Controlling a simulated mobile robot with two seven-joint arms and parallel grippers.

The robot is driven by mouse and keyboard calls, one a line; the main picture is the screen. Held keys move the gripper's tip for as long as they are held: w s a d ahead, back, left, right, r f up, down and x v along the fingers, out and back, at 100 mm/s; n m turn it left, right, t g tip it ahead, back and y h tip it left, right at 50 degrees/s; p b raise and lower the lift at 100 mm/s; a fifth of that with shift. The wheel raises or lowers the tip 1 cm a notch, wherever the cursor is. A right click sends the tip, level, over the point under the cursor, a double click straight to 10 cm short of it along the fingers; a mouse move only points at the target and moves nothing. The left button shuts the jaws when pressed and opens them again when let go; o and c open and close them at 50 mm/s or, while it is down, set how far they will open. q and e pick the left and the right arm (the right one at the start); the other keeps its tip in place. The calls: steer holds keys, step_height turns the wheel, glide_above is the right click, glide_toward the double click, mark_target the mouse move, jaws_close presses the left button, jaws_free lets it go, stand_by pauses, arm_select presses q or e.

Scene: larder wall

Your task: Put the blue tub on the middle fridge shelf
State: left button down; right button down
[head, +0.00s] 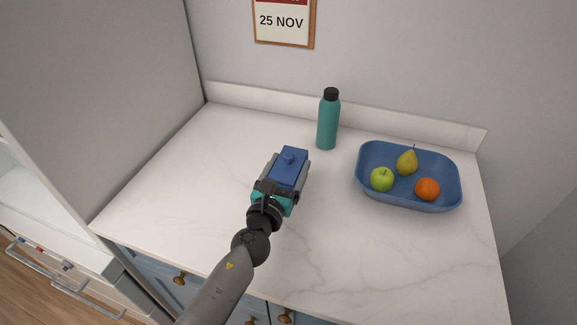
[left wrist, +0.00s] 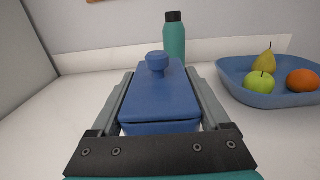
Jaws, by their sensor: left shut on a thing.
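The blue tub (head: 289,168) has a blue lid with a round knob and is over the middle of the white counter. My left gripper (head: 282,178) is shut on it, with one finger along each long side. In the left wrist view the tub (left wrist: 158,100) sits between the two grey fingers of the left gripper (left wrist: 160,95). I cannot tell whether the tub's base touches the counter. The fridge (head: 30,205) stands at the left with its interior partly in view at the frame's edge. Its middle shelf cannot be made out. My right gripper is not in view.
A teal bottle (head: 328,120) with a black cap stands behind the tub. A blue tray (head: 437,206) with a green apple (head: 382,180), a pear (head: 406,163) and an orange (head: 427,189) is at the right. The counter's left part (head: 170,180) is clear beside the tall grey panel (head: 110,80).

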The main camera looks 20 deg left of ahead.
arm_select(q)
step_height(320, 180, up, 13)
steer(key=p, duration=1)
steer(key=shift+r+p, duration=0.2)
steer(key=shift+p, duration=0.1)
steer(key=s+f+b, duration=0.5)
steer(key=s+b, duration=0.4)
steer(key=s+f+b, duration=0.4)
steer(key=s+b, duration=0.4)
steer(key=b, duration=0.1)
steer(key=shift+s+a+f+y, duration=0.3)
steer(key=shift+s+a+f, duration=0.05)
steer(key=shift+s, duration=0.05)
steer(key=shift+w+r, duration=0.1)
steer(key=shift+w, duration=0.05)
